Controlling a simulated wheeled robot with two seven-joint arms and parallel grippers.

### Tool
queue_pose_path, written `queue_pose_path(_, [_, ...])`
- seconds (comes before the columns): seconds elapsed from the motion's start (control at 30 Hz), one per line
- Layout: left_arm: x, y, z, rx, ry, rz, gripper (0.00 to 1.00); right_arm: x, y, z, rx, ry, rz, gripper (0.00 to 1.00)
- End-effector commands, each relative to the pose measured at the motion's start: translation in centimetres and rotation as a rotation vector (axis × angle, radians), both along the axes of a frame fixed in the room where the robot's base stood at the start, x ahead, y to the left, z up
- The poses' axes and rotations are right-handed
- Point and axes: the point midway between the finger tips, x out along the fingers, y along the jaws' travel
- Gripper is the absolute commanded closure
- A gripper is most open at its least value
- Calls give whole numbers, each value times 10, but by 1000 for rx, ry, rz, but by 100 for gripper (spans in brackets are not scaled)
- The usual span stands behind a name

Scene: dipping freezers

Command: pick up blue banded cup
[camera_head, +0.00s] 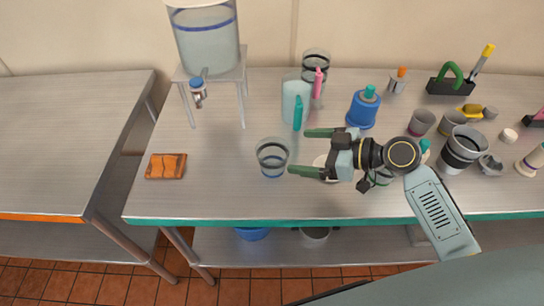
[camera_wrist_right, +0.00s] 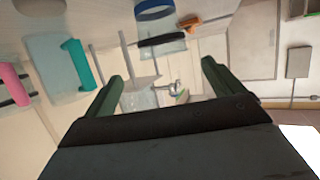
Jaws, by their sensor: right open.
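The blue banded cup (camera_head: 272,158) is clear, with a dark rim and a blue band near its base. It stands upright near the middle of the steel table (camera_head: 215,190). My right gripper (camera_head: 302,152) is open and empty just to the right of the cup, its two green fingers pointing left towards it. The fingers do not visibly touch the cup. In the right wrist view, the scene is upside down; the cup (camera_wrist_right: 155,12) shows at the top, beyond the open fingers (camera_wrist_right: 162,72). My left gripper is not in view.
A water dispenser on a stand (camera_head: 214,70) is behind left, and an orange sponge (camera_head: 166,166) lies left. Several cups and tools crowd the right. The front left is clear.

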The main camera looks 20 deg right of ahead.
Motion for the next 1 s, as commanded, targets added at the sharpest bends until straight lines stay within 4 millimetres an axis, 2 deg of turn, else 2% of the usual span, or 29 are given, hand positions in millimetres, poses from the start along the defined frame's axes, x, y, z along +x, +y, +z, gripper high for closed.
queue_pose_path(0.1, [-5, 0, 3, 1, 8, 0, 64, 13, 17, -6, 2, 0, 1, 7])
queue_pose_path(0.37, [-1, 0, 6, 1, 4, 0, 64, 23, 32, -14, 1, 1, 2, 7])
queue_pose_path(0.7, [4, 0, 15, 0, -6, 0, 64, 45, 66, -33, 0, 2, -1, 7])
queue_pose_path(1.0, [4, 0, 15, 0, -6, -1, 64, 47, 68, -35, -2, 2, 0, 9])
